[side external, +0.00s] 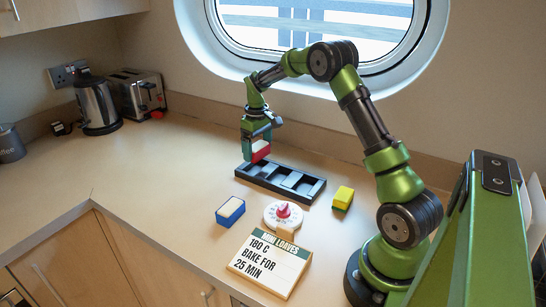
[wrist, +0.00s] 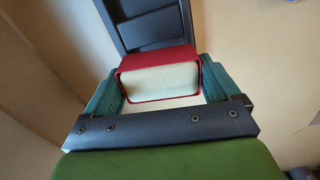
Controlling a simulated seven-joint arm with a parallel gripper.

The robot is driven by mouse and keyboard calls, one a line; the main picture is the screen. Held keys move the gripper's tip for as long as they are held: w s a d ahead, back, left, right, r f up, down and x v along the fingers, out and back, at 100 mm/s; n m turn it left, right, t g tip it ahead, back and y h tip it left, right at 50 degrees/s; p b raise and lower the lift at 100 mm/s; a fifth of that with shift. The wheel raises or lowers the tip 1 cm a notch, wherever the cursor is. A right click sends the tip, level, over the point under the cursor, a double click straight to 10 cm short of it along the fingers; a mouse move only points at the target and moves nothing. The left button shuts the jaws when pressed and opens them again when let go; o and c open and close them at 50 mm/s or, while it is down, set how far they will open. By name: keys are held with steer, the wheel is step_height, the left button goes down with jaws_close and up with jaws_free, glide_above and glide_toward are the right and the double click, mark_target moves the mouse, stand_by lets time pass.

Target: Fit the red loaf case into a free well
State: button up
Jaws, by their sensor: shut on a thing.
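The red loaf case (side external: 261,151) has a pale cream filling. My gripper (side external: 257,152) is shut on it, one teal finger at each side, and it also shows in the wrist view (wrist: 158,78). The case looks held just above the left end of the dark tray (side external: 318,190); the exact gap is hard to tell. The tray has a row of wells, and those in sight look empty. The left end of the tray is partly hidden by the gripper and case. In the wrist view the tray (wrist: 118,28) runs out beyond the case.
A white dial with a red knob (side external: 283,214) and a recipe sign (side external: 268,264) are in front. A kettle (side external: 97,104) and toaster (side external: 138,94) stand back left.

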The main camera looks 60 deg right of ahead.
mark_target(256, 171)
steer(key=shift+w+d+r+n, duration=0.3)
steer(key=shift+w+r+n, duration=0.1)
steer(key=shift+w, duration=0.2)
steer(key=shift+f, duration=1.9)
steer(key=shift+f, duration=0.95)
steer(key=shift+r, duration=0.4)
steer(key=shift+r, duration=0.2)
steer(key=shift+r, duration=0.25)
stand_by(3.7)
